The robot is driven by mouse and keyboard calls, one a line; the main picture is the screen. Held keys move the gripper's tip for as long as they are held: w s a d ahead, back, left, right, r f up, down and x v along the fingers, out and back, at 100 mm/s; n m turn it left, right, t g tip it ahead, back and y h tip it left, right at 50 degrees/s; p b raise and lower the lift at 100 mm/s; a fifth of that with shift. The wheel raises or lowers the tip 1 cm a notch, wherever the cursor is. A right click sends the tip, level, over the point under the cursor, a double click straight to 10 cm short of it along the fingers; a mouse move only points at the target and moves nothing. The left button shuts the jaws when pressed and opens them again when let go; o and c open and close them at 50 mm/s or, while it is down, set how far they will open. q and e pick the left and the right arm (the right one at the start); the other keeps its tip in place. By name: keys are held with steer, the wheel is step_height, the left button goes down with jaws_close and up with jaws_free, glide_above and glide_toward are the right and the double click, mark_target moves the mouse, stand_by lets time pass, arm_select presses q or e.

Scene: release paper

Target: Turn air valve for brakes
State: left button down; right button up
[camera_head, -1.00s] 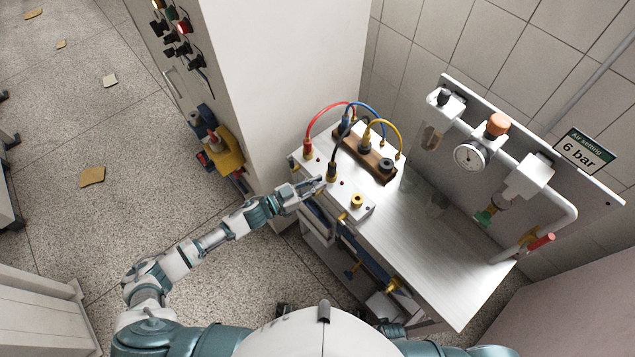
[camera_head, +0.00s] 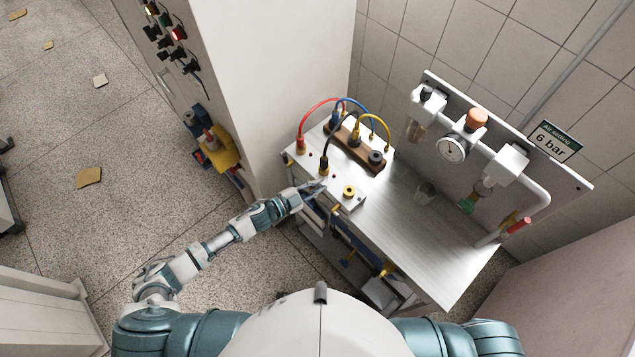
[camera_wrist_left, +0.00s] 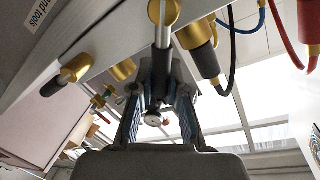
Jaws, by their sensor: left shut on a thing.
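My left gripper (camera_head: 318,186) is at the front edge of the white box on the bench. The lever's lower end shows between the fingers. In the head view my gripper hides this lever. A red-handled valve (camera_head: 520,224) sits on the pipe at the right end of the wall panel, well away from my gripper. My right gripper is out of view.
The bench top (camera_head: 420,230) is mostly clear. A tall white cabinet (camera_head: 290,80) stands at the left.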

arm_select(q)
steer(key=shift+s+a+f, duration=0.2)
steer(key=shift+f, duration=0.3)
steer(key=c, duration=1.2)
jaws_free()
steer(key=shift+c, duration=0.2)
steer(key=shift+o, duration=0.5)
steer(key=shift+a+r, duration=0.3)
steer(key=v, duration=1.2)
